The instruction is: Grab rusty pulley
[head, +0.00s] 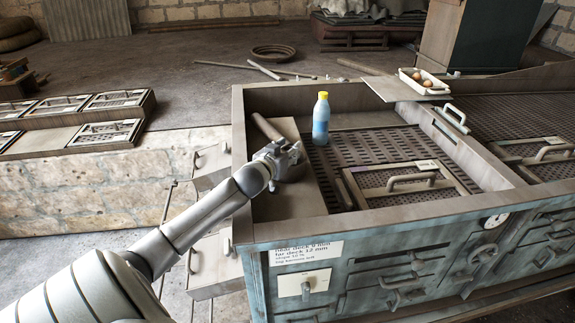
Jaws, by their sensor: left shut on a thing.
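I see nothing that is clearly a rusty pulley. My left gripper (288,158) is over the left compartment of the metal bench box. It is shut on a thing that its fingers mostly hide. A brown rod (265,126) runs from the gripper toward the back left and seems to be part of what it holds. A brownish ring (273,52) lies on the floor far behind the box; I cannot tell what it is. My right gripper is not in view.
A blue bottle with a yellow cap (321,118) stands upright right of the gripper. A handled grate panel (410,184) lies on the slotted deck. A white tray (424,82) with brown eggs sits at the back right. The box's raised rim (400,213) surrounds the compartments.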

